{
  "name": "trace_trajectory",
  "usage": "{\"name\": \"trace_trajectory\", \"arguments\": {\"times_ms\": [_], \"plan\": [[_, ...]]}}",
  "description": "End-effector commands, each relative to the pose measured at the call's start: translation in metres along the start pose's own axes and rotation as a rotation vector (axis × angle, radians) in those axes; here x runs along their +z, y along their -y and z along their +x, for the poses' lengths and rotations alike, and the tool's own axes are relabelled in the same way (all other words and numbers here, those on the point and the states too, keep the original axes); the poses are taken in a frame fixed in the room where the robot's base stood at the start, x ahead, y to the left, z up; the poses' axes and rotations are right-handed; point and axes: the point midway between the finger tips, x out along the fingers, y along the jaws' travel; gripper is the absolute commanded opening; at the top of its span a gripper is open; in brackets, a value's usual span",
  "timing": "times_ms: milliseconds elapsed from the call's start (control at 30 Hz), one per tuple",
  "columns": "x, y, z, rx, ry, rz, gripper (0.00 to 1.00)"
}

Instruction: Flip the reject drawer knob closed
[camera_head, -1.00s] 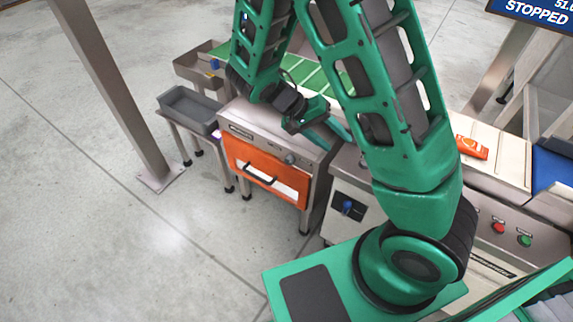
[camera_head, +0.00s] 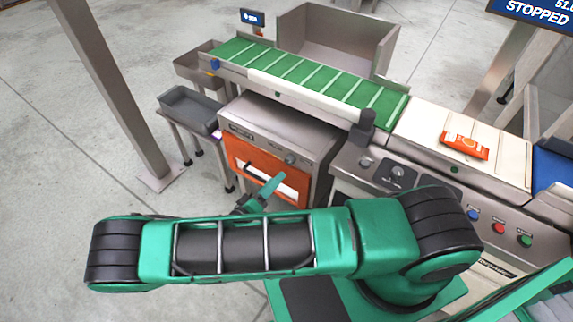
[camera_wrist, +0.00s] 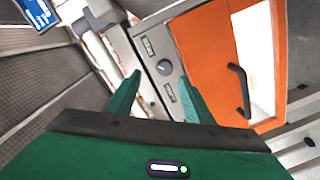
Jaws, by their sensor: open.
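The reject drawer knob (camera_head: 291,159) is a small grey round knob on the steel front panel, just above the orange drawer (camera_head: 240,153). It also shows in the wrist view (camera_wrist: 165,67), between my two fingers as seen there. Which way it is turned is too small to tell. The drawer has a black bar handle (camera_wrist: 239,90) and a white window. My gripper (camera_head: 268,187) is in front of the drawer, apart from the knob. Its green fingers are open and empty in the wrist view (camera_wrist: 158,78).
A green conveyor (camera_head: 300,75) runs behind the steel cabinet (camera_head: 275,125). A grey tray (camera_head: 188,108) on a stand is to its left, near a steel post (camera_head: 115,95). An orange packet (camera_head: 465,145) lies on the white belt. Floor at the left is clear.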

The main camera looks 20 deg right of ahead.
Motion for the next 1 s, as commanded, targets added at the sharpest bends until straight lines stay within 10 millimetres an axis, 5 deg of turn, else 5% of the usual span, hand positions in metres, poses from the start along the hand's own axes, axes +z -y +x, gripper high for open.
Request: {"name": "trace_trajectory", "arguments": {"times_ms": [333,733,1000], "plan": [[0.002,0.014,0.000,-0.002,-0.104,0.013,0.47],[-0.004,0.013,0.067,-0.001,-0.100,0.012,0.47],[-0.007,0.014,0.094,-0.002,-0.101,0.011,0.47]]}}
